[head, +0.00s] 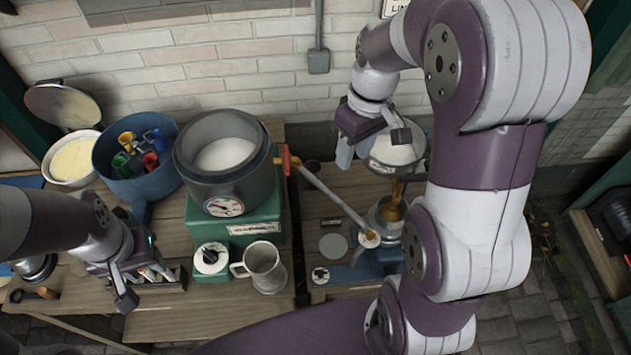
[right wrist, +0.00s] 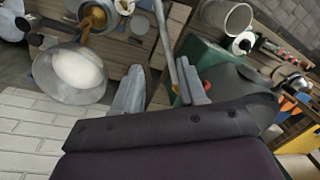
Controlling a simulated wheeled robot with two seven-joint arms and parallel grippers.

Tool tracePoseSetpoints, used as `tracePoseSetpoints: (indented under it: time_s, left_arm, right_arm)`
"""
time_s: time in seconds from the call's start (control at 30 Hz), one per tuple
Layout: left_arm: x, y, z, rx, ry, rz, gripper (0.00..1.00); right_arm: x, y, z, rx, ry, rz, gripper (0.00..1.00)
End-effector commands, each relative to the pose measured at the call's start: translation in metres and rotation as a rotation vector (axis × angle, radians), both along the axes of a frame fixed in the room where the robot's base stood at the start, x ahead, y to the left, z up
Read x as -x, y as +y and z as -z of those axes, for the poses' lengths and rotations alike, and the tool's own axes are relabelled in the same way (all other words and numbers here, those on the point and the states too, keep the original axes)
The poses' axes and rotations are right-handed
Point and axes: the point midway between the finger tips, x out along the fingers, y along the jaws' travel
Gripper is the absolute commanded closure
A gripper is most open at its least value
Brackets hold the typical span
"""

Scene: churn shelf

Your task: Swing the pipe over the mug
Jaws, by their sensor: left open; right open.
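The grey pipe (head: 335,200) runs from a red-handled joint (head: 287,161) at the side of the dark pot down to the right, its far end by the separator's lower part. The metal mug (head: 268,264) stands upright on the wooden shelf, left of the pipe and apart from it. My right gripper (head: 372,146) is open and empty, above and behind the pipe. In the right wrist view the pipe (right wrist: 165,42) shows beyond the gap between my open fingers (right wrist: 160,88). My left gripper (head: 144,284) is open at the lower left, left of the mug.
The dark pot (head: 188,164) stands on a green scale base (head: 264,215). A metal bowl (head: 407,154) of white liquid sits above a brass spout on the right. A blue tub (head: 108,172) with coloured parts and a pan (head: 51,173) stand at left. A brick wall closes the back.

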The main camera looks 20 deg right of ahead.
Motion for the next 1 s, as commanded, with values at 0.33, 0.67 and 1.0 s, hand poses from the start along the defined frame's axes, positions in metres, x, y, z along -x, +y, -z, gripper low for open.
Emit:
tracePoseSetpoints:
  time_s: [0.33, 0.67, 1.0]
  left_arm:
    - [0.0, 0.0, 0.036, 0.0, 0.001, 0.0, 0.57]
    - [0.0, 0.0, 0.028, 0.0, -0.001, 0.0, 0.57]
    - [0.0, 0.0, 0.027, 0.0, 0.0, 0.0, 0.57]
  right_arm:
    - [0.009, 0.008, 0.044, -0.015, 0.02, -0.075, 0.59]
    - [0.014, 0.018, 0.112, -0.014, 0.021, -0.072, 0.59]
    - [0.014, 0.02, 0.126, -0.013, 0.017, -0.071, 0.59]
